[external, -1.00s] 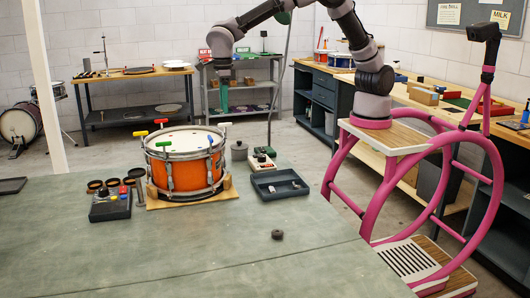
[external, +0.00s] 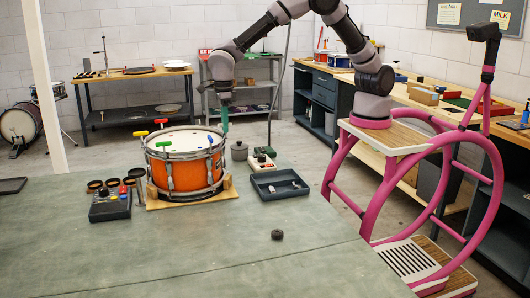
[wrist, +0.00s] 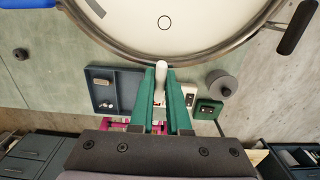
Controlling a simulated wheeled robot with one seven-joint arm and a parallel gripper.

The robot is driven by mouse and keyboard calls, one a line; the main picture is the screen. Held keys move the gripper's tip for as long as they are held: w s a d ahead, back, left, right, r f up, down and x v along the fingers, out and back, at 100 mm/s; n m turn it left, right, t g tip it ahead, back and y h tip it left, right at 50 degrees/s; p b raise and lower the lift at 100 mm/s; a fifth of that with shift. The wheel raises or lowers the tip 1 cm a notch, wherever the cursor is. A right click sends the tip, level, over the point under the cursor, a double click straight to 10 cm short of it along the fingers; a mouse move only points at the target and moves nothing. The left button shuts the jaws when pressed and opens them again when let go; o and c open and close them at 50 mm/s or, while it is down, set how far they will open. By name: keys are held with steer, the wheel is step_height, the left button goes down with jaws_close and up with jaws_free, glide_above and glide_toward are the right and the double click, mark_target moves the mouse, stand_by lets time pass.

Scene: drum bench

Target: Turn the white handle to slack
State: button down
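An orange drum (external: 188,172) with a pale head stands on a wooden base on the bench. Coloured handles sit around its rim. My gripper (external: 225,131) points down at the drum's far right rim in the external view. In the wrist view the white handle (wrist: 161,70) lies between the two green fingers of my gripper (wrist: 161,76), at the drum's rim. The fingers stand one on each side of it and look slightly apart from it, so my gripper appears open around it. In the external view the white handle cannot be made out behind the gripper.
A blue handle (wrist: 14,27) and a black handle (wrist: 297,27) flank the fingers along the rim. The bench front is mostly clear.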

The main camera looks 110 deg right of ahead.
steer(key=shift+n, duration=0.4)
